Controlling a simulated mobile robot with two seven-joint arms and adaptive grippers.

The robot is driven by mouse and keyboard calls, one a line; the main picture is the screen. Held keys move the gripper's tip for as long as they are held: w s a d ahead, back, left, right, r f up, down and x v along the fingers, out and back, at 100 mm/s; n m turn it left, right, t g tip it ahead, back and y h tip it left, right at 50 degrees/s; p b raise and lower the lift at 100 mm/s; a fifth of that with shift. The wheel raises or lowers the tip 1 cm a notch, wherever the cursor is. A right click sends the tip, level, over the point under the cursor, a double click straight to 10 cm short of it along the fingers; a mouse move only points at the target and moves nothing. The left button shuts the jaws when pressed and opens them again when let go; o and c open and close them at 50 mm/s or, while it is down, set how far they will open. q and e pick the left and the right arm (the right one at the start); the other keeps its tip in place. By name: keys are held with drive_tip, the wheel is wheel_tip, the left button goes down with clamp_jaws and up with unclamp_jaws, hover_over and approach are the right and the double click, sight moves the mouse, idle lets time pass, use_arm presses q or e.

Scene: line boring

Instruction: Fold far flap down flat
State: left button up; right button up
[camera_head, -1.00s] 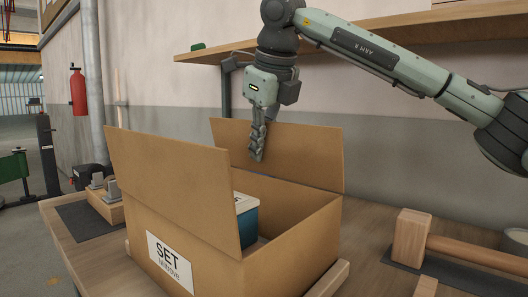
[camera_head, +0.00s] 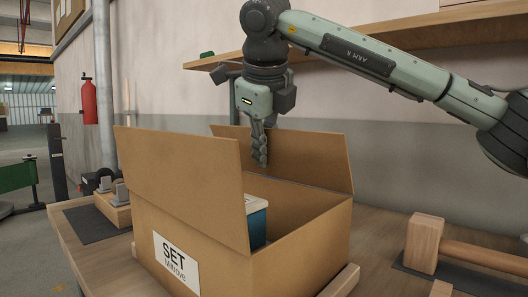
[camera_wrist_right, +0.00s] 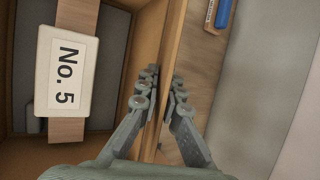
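The cardboard box (camera_head: 300,250) stands on the workbench with its top open. Its far flap (camera_head: 315,165) stands up, leaning back a little toward the wall. Its near flap (camera_head: 185,180) also stands up. My right gripper (camera_head: 262,158) points down at the far flap's upper edge. In the wrist view its fingers (camera_wrist_right: 163,90) are a small gap apart, one on each side of the far flap's edge (camera_wrist_right: 172,50). Whether they press on it is unclear. A blue container (camera_head: 257,222) with a pale top sits inside the box. My left gripper is out of view.
A pale "No. 5" label block (camera_wrist_right: 68,72) shows inside the box. A shelf (camera_head: 400,42) runs along the wall behind my right arm. A wooden piece with a bar (camera_head: 425,242) lies right of the box, and a wooden holder (camera_head: 115,205) stands left.

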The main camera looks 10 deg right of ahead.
drive_tip(key=o, duration=0.3)
drive_tip(key=d+v, duration=0.1)
drive_tip(key=v, duration=1.1)
drive_tip(key=shift+a, duration=0.45)
drive_tip(key=shift+w+r, duration=0.1)
